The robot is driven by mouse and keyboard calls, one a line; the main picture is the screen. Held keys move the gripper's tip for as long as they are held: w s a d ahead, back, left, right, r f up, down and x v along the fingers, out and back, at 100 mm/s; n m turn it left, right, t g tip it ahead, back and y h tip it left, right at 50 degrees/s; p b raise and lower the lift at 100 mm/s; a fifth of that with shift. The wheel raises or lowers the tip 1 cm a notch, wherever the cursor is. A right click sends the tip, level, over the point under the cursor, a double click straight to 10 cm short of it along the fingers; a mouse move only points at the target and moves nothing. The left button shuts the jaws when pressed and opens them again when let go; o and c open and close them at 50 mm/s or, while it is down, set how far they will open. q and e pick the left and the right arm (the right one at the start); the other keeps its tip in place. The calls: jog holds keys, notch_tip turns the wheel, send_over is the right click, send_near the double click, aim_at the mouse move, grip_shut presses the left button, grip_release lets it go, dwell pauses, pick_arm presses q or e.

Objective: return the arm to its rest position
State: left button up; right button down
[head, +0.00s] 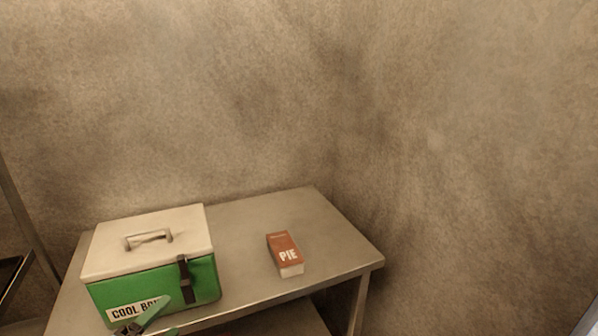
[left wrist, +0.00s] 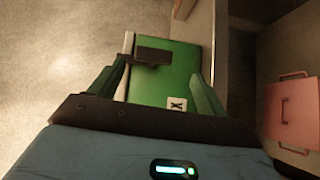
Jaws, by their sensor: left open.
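My left gripper (head: 142,316) shows at the bottom left of the head view, in front of the green cool box (head: 205,280). Its green-tipped jaws are open. In the left wrist view the two fingers (left wrist: 160,78) stand apart, with the cool box's green side (left wrist: 178,65) and black latch between and beyond them. I see nothing held, and I cannot tell the exact gap to the box. The box's pale lid (head: 110,245) with its handle is shut. My right gripper is not in view.
The cool box stands on a metal table (head: 240,225). A brown PIE carton (head: 285,254) stands to its right, apart from it. A rack (head: 12,272) is at the left edge.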

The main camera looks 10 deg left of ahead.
pick_arm(q)
jog(key=s+d+f+m+g+y, duration=0.1)
jog(key=s+d+f+m+g, duration=0.3)
jog(key=s+f+m, duration=0.4)
jog(key=s+d+f+m+g+y, duration=0.1)
jog(key=s+d+f+m+g, duration=0.3)
jog(key=s+f, duration=0.9)
notch_tip(320, 180, down, 6)
jog(key=d+m, duration=0.3)
jog(key=m, duration=0.1)
jog(key=shift+s+m, duration=0.15)
jog(key=shift+m, duration=0.25)
